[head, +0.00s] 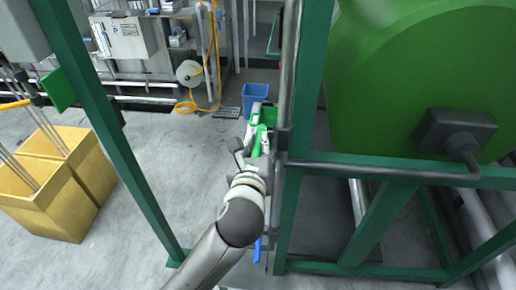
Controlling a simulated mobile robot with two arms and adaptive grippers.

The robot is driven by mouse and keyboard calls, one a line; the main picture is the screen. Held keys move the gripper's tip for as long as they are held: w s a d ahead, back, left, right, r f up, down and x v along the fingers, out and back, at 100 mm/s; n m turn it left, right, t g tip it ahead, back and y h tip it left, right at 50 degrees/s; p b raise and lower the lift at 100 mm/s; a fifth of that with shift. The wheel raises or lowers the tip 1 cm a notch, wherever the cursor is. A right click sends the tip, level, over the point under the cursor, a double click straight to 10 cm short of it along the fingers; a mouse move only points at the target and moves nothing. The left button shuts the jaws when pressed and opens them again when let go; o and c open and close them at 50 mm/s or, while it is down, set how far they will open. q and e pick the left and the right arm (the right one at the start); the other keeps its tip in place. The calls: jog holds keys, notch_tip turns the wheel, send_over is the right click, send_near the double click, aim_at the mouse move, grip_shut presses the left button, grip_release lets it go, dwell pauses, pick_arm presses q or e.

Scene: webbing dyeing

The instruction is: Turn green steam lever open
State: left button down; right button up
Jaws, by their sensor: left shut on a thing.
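The green steam lever (259,141) shows as a short green handle beside the green frame post, near the middle of the head view. My left gripper (256,136) is at the lever and shut on it, with its fingers around the green handle. The gripper and wrist hide part of the lever and its valve, so its exact angle is hard to tell. My right gripper is not in view.
A green steel frame (306,130) stands right beside the gripper, with a large green tank (420,70) behind it. A blue bin (255,97) stands on the floor beyond. Yellow boxes (45,205) stand at the left. The floor between is clear.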

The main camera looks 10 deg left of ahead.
pick_arm(q)
jog(key=shift+w+r+g, duration=0.25)
jog(key=shift+r+g, duration=0.55)
jog(key=shift+g, duration=0.3)
jog(key=shift+w+r+g, duration=0.25)
jog(key=shift+r+g, duration=0.2)
jog(key=shift+g, duration=0.55)
